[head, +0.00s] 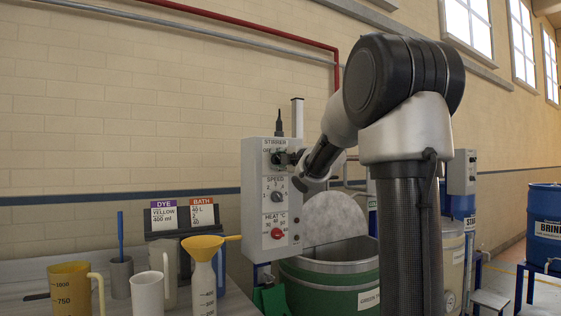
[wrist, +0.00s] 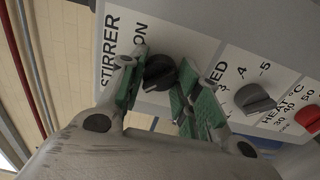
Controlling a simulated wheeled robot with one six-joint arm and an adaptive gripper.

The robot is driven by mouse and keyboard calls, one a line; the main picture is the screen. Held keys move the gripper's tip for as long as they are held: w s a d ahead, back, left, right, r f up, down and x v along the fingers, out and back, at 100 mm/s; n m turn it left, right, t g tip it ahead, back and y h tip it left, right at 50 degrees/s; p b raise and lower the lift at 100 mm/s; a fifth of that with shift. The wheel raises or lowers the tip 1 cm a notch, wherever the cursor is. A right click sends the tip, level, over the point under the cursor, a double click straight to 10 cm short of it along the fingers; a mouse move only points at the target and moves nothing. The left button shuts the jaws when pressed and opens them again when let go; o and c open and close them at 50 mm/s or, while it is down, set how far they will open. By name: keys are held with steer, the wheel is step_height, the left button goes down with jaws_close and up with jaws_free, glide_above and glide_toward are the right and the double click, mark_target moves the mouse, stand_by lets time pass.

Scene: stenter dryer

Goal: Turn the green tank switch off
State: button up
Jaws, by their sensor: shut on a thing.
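The grey control panel (head: 254,222) stands at the rim of the green tank (head: 325,298). Its top dial is the black STIRRER switch (head: 275,159), with OFF lettering beside it in the head view. In the wrist view the switch (wrist: 160,72) shows between the green-padded fingers of my gripper (wrist: 163,95), near the word ON. My gripper (head: 291,158) is shut on this switch. I cannot tell which mark the switch points to. The fingers and the arm hide part of it.
Below the switch are the grey SPEED knob (head: 278,196) and red HEAT knob (head: 278,233). A yellow funnel (head: 204,245), jugs (head: 70,290) and labelled cards (head: 164,216) stand on the bench at left. A blue drum (head: 545,222) is far right.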

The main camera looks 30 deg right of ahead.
steer(key=shift+f, duration=0.1)
stand_by(0.3)
steer(key=o, duration=1.1)
steer(key=shift+c, duration=0.2)
steer(key=s, duration=1.2)
steer(key=shift+d, duration=0.2)
